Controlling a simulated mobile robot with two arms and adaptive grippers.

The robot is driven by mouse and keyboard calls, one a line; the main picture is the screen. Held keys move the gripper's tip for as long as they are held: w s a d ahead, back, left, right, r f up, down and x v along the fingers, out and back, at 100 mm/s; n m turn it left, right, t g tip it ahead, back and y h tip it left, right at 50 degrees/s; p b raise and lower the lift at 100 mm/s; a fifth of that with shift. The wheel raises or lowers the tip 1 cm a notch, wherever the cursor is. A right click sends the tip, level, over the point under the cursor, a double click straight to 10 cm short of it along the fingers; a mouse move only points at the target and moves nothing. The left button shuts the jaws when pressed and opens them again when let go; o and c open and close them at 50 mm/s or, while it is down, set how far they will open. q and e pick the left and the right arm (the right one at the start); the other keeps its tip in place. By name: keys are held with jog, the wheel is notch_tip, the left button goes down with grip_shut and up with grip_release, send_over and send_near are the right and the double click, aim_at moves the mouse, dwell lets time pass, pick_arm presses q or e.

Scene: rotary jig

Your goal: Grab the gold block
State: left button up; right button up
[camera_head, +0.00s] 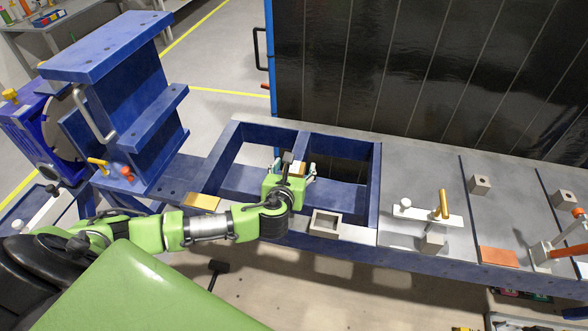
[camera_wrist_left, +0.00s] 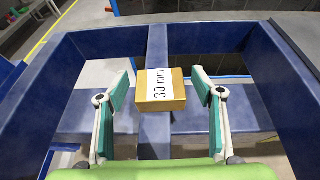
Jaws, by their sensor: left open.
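The gold block (camera_wrist_left: 178,94), with a white "30 mm" label, sits on the crossbar of a blue frame in the left wrist view. It lies between the lines of my two green fingers, with gaps on both sides. My left gripper (camera_wrist_left: 159,80) is open and empty. In the head view the left gripper (camera_head: 294,174) is over the blue frame (camera_head: 370,190), and the gold block (camera_head: 299,166) is mostly hidden behind it. My right gripper is not in view.
A flat gold-topped piece (camera_head: 201,201) lies on the frame's left front edge. A grey square ring (camera_head: 325,223) sits on the front rail. Toggle clamps (camera_head: 440,207) and small grey blocks (camera_head: 480,184) stand to the right. A tall blue fixture (camera_head: 115,100) rises at left.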

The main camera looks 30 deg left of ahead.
pick_arm(q)
jog(key=c, duration=1.6)
jog(key=shift+w+r, duration=0.1)
jog(key=shift+r, duration=0.05)
grip_shut()
jog(key=shift+r, duration=0.1)
